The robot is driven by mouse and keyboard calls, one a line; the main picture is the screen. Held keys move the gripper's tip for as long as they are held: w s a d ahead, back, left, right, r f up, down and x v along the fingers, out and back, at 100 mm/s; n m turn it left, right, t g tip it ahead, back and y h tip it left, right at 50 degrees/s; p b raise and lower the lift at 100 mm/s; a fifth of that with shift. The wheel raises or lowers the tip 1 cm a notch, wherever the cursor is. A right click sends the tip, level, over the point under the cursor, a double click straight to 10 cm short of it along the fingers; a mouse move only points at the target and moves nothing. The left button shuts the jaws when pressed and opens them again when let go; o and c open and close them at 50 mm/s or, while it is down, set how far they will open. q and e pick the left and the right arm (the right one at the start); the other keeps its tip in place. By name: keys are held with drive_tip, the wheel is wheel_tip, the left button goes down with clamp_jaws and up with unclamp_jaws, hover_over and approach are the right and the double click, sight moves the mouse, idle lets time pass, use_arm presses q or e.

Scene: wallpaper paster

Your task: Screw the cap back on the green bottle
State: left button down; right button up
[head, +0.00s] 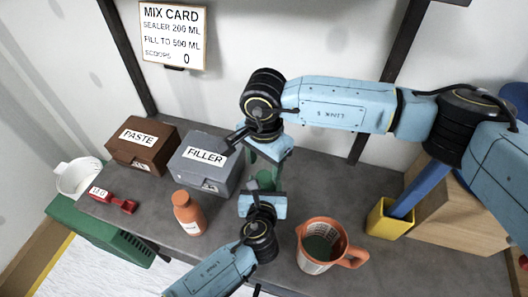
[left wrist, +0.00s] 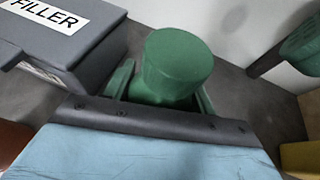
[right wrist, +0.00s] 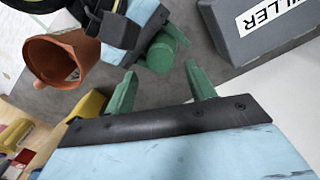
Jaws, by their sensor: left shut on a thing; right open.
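The green bottle (left wrist: 176,72) stands between the fingers of my left gripper (left wrist: 165,90), which is shut on it. Its wide, round, green top faces up in the left wrist view; I cannot tell whether this is the cap or how it sits. In the head view the bottle (head: 265,179) is mostly hidden by my arms. It also shows in the right wrist view (right wrist: 161,53), beside my left gripper. My right gripper (right wrist: 161,84) is open and empty, a little apart from the bottle. In the head view my right gripper (head: 263,157) hangs above it.
A grey filler box (head: 205,162) and a brown paste box (head: 142,144) stand left of the bottle. An orange bottle (head: 188,214) and an orange jug (head: 317,247) stand nearer. A red scoop (head: 118,203) lies far left. A yellow holder (head: 386,221) stands right.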

sight(264, 177)
drive_tip(key=shift+f, duration=2.1)
drive_tip(key=c, duration=1)
drive_tip(key=m, duration=0.6)
drive_tip(key=shift+m, duration=0.4)
drive_tip(key=o, duration=1.1)
drive_tip(key=shift+s, duration=0.1)
drive_tip(key=shift+r, duration=2.25)
